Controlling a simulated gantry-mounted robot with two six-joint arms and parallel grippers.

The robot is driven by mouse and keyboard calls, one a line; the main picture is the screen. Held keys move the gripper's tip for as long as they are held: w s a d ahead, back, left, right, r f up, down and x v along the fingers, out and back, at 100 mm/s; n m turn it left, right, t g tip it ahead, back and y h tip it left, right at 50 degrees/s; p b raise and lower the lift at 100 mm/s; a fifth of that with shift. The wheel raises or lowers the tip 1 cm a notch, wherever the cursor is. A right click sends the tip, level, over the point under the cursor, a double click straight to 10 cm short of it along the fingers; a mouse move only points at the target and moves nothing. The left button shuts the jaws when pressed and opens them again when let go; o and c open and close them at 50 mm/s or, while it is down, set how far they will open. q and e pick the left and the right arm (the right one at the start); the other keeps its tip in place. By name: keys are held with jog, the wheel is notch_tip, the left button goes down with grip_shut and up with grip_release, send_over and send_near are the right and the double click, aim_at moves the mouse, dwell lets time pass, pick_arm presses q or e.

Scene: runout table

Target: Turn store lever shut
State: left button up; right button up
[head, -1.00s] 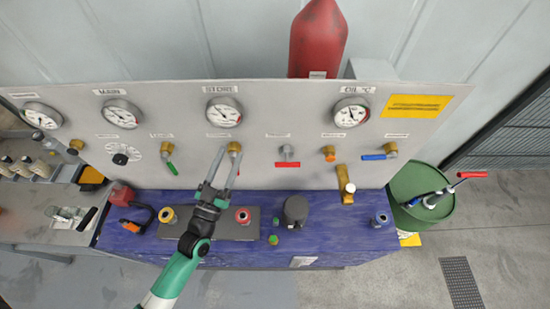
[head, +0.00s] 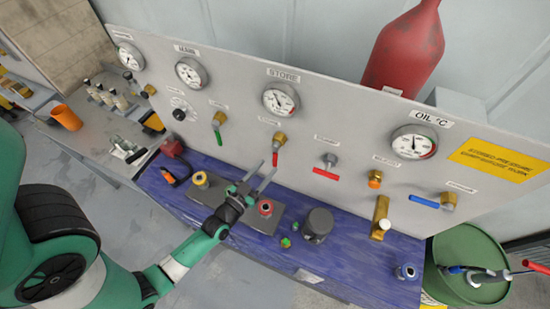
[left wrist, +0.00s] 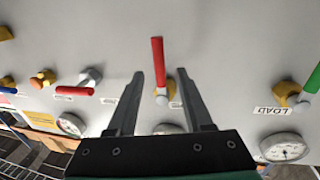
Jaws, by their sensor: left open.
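The store lever (head: 275,155) is a red handle on a brass valve (head: 280,138) on the grey panel, below the STORE gauge (head: 280,98). It hangs roughly straight down from the valve. My left gripper (head: 268,168) is open, its fingers pointing up at the panel near the lever's lower end. In the left wrist view, which is upside down, the red lever (left wrist: 157,62) shows between and beyond the fingertips of the left gripper (left wrist: 160,80). The fingers stand apart from it on both sides and hold nothing. My right gripper is not in view.
A green lever (head: 218,135) is left of the store valve. A red-handled valve (head: 328,168) and a blue lever (head: 424,201) are to the right. On the blue bench (head: 350,245) stand a grey pot (head: 318,224) and a red-topped fitting (head: 265,208). A green drum (head: 468,250) stands at right.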

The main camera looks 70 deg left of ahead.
aim_at(274, 160)
pick_arm(q)
jog(key=x, duration=0.5)
jog(key=shift+w+a, duration=0.15)
jog(key=shift+w, duration=0.2)
grip_shut()
dwell(1.0)
